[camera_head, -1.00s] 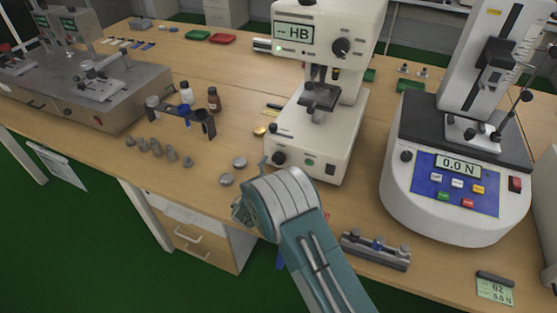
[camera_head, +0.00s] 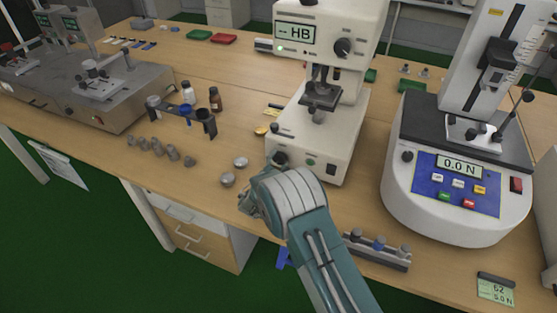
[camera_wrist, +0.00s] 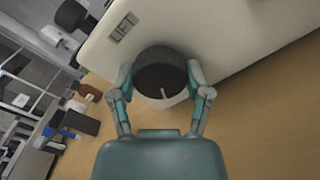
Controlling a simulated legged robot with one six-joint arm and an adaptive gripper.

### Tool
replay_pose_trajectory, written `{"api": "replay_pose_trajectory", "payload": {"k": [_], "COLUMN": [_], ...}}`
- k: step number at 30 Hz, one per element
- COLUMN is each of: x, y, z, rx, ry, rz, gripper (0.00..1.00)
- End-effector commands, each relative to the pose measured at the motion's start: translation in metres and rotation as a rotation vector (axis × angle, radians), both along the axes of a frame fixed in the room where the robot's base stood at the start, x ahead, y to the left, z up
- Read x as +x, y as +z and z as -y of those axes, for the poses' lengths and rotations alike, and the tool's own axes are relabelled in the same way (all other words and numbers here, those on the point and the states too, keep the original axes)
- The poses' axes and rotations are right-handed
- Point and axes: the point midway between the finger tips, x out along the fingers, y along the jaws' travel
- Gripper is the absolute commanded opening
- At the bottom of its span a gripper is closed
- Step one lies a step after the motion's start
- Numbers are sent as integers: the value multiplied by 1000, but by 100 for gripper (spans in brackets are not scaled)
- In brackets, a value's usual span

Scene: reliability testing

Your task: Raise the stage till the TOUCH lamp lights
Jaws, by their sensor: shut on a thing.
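The hardness tester (camera_head: 338,130) is a cream machine with a dark stage (camera_head: 321,97) on a short post under its head. Its display (camera_head: 295,33) reads "-- HB". A black knob (camera_head: 280,159) sits low on the tester's front, partly hidden by my arm. In the wrist view my gripper (camera_wrist: 161,88) is shut on this black knob (camera_wrist: 160,66), one finger on each side. A pale mark shows on the knob's lower edge.
A force tester (camera_head: 455,195) reading 0.0 N stands at right. A block with small knobs (camera_head: 377,250) lies near the front edge. Metal discs (camera_head: 228,180), grey weights (camera_head: 155,147) and bottles (camera_head: 215,98) stand left of the tester.

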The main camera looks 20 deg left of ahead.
Motion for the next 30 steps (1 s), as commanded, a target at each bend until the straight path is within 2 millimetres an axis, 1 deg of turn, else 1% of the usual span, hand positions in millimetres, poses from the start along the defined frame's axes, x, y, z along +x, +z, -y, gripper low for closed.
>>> {"api": "replay_pose_trajectory", "payload": {"k": [9, 19, 20, 21, 22, 30], "x": [2, 2, 2, 2, 2, 1], "y": [0, 1, 1, 1, 1, 1], "z": [1, 1, 1, 1, 1, 1], "rx": [-168, -182, -182, -182, -182, -182], "ry": [-2, -3, -3, -3, -3, -1], "rz": [-14, -14, -14, -14, -14, -14], "gripper": [15, 15, 76, 94, 97, 97]}}
